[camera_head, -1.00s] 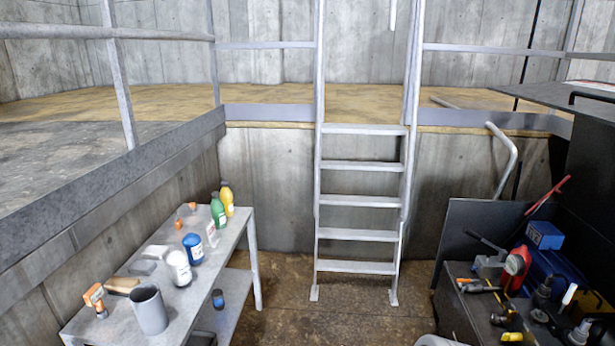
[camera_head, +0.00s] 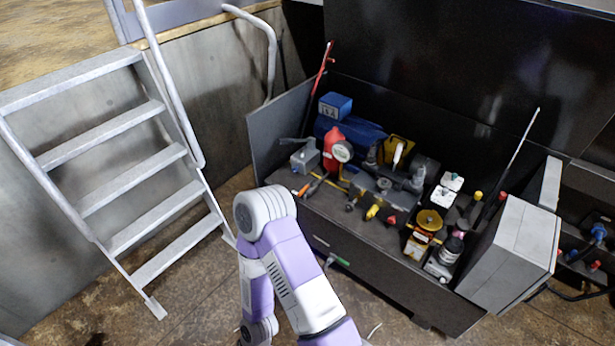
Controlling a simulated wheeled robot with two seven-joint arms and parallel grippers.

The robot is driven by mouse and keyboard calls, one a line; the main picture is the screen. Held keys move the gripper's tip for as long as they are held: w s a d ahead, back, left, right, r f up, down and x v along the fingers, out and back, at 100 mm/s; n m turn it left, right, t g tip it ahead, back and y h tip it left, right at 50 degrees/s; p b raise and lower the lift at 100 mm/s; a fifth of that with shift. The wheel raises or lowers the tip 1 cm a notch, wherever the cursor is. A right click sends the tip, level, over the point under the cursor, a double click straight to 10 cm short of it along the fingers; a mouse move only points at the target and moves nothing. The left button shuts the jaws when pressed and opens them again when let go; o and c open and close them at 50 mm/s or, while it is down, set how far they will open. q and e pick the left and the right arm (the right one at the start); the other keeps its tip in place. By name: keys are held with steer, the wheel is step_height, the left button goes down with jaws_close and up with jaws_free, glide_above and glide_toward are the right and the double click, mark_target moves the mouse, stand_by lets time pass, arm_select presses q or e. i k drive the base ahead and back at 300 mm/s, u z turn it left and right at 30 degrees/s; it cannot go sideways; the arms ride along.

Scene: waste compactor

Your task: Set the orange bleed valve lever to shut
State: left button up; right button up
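I cannot pick out the orange bleed valve lever with certainty. A small orange-handled item (camera_head: 304,189) lies at the left front of the dark bench (camera_head: 335,226), and it looks like a hand tool. A unit with blue and red fittings (camera_head: 597,232) is at the far right edge; no orange lever is clear on it. One of my arms, purple and white, bends up from the bottom middle in front of the bench, its far end pointing down. Neither gripper shows in the head view.
A metal ladder (camera_head: 110,175) is at left. Brown floor (camera_head: 190,290) is open between.

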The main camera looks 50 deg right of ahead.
mark_target(306, 187)
steer(key=z, duration=0.95)
steer(key=i, duration=1.65)
steer(key=z, duration=0.85)
